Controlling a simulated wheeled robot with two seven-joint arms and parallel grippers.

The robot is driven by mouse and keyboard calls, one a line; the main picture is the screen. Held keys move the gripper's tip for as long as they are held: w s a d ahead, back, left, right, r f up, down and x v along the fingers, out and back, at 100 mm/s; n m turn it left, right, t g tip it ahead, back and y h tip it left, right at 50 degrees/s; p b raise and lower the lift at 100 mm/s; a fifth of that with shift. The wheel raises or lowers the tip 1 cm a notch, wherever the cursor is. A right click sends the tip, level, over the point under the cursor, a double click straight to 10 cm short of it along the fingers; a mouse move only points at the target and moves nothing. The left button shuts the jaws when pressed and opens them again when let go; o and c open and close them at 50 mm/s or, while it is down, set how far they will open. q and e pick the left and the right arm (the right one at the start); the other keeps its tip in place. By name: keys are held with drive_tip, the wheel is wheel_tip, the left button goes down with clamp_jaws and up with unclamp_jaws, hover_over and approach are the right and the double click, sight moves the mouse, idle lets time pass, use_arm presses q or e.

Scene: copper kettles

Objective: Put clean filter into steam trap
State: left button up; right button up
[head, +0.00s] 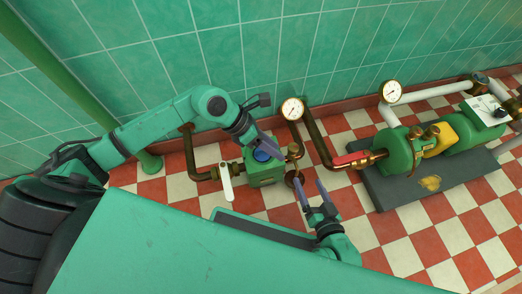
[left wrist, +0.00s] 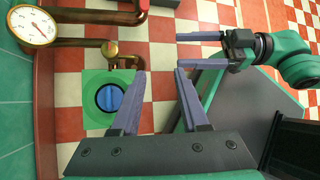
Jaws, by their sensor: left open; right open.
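The steam trap is a green square box (head: 265,174) low on the pipework in the head view. In the left wrist view its green top (left wrist: 90,118) has a dark-rimmed round opening. A blue ribbed round piece (left wrist: 110,97) sits in that opening; I take it for the filter, but cannot tell how deep it sits. My left gripper (head: 262,146) is open and empty just above the box, partly covering it in the head view. My right gripper (head: 309,183) is open and empty, low to the right of the box; it also shows in the left wrist view (left wrist: 178,50).
A valve with a white lever (head: 226,182) is left of the trap. Copper pipes and a gauge (head: 292,109) stand behind it. Checkered floor between is clear.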

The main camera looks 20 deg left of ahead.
use_arm(q)
drive_tip(key=s+d+r+n+t+h, duration=0.2)
drive_tip(key=d+r+n+t+h, duration=0.1)
drive_tip(key=d+r+n+h, duration=0.7)
drive_tip(key=w+a+f+n+t+y, duration=0.3)
drive_tip(key=a+n+t, duration=0.15)
drive_tip(key=n, duration=0.65)
drive_tip(key=w+a+f+n+t+y, duration=0.25)
drive_tip(key=n+t, duration=0.35)
drive_tip(key=n, duration=0.5)
drive_tip(key=s+a+f+n+g+y, duration=0.1)
drive_tip(key=s+f+n+y, duration=0.1)
drive_tip(key=f+n, duration=0.4)
drive_tip(key=s+a+f+n+g+y, duration=0.1)
drive_tip(key=s+f+n+y, duration=0.2)
drive_tip(key=s+f+n, duration=0.2)
wheel_tip(320, 180, down, 4)
drive_tip(key=shift+s+a+r+n, duration=0.2)
drive_tip(key=shift+a+n, duration=0.1)
drive_tip(key=shift+n, duration=0.7)
drive_tip(key=shift+g, duration=0.25)
